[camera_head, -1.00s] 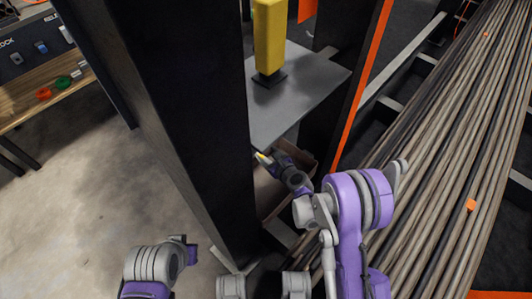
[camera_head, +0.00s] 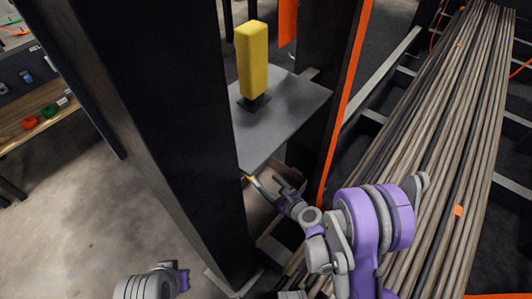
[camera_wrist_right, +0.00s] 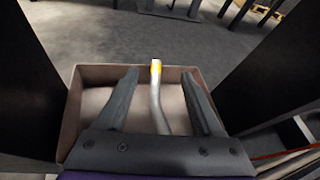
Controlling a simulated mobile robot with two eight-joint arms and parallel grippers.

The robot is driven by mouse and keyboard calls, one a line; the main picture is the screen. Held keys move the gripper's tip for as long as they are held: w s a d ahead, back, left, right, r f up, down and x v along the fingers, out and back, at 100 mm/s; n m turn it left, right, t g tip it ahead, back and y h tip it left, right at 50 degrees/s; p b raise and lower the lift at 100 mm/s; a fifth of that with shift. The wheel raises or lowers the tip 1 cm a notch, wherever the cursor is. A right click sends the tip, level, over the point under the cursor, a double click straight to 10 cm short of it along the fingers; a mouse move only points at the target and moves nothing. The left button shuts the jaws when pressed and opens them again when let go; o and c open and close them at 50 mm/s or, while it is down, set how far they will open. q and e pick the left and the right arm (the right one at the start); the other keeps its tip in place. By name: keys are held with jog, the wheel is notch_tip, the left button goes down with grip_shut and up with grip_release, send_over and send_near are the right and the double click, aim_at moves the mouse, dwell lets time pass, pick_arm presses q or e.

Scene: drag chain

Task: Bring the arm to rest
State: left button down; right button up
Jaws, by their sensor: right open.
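My right arm comes in from the lower right in the head view, in front of the dark column. Its right gripper (camera_head: 270,187) is at the end of the arm, below the grey shelf. In the right wrist view the two dark fingers of this gripper (camera_wrist_right: 160,76) stand apart. A grey curved rod (camera_wrist_right: 156,108) with a yellow tip shows between them. I cannot tell whether it touches either finger. A brown open box (camera_wrist_right: 82,110) lies beyond and below the fingers. Part of my left arm shows at the bottom of the head view; its gripper is out of view.
A thick dark column (camera_head: 150,120) stands close to my right arm. A yellow block (camera_head: 252,62) stands on the grey shelf (camera_head: 290,110). Long brown rods (camera_head: 440,140) lie on a rack at the right. A workbench (camera_head: 35,128) is at the left. Bare floor lies at lower left.

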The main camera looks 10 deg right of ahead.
jog(key=s+d+r+n+g+h, duration=0.1)
jog(key=s+r+n+g, duration=0.3)
jog(key=s+r+n, duration=0.75)
jog(key=s+d+r+n+g+h+p, duration=0.1)
jog(key=s+d+n+g+h, duration=0.15)
jog(key=s+d+n, duration=0.45)
jog(key=s+d+r+n+g+h, duration=0.1)
jog(key=s+d+n+h, duration=0.15)
jog(key=s+n, duration=0.8)
pick_arm(q)
notch_tip(320, 180, up, 28)
jog(key=t+p, duration=0.1)
jog(key=p, duration=2.2)
jog(key=shift+w+f, duration=0.25)
jog(key=shift+w, duration=0.15)
pick_arm(e)
notch_tip(320, 180, up, 26)
jog(key=shift+w+r+m+t, duration=0.2)
jog(key=shift+w+m+t, duration=0.1)
jog(key=shift+w+t, duration=0.15)
